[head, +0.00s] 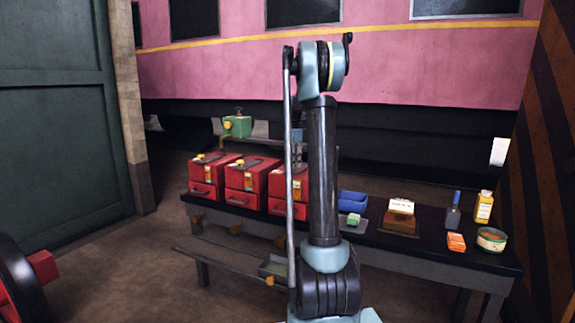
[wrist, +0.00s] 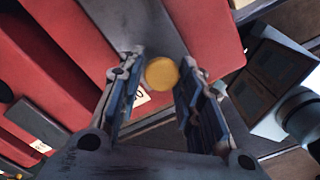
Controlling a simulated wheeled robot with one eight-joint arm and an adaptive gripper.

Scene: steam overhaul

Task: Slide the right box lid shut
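Three red boxes stand in a row on the dark workbench in the head view: the left box (head: 205,188), the middle box (head: 240,198) and the right box (head: 277,205). The right box is partly hidden behind my arm, so its lid position is unclear. In the wrist view, red box surfaces (wrist: 215,35) fill the upper part. A round yellow knob (wrist: 161,74) lies between the fingertips of my gripper (wrist: 162,68), beside a grey strip. The fingers are apart, with a thin gap on each side of the knob; contact is not clear.
Right of my arm, the workbench (head: 395,240) holds a blue tray (head: 352,203), a brown box with a white top (head: 399,218), a dark bottle (head: 453,214), a yellow bottle (head: 484,208), an orange packet (head: 456,242) and a round tin (head: 491,240). A green device (head: 238,126) stands behind the boxes.

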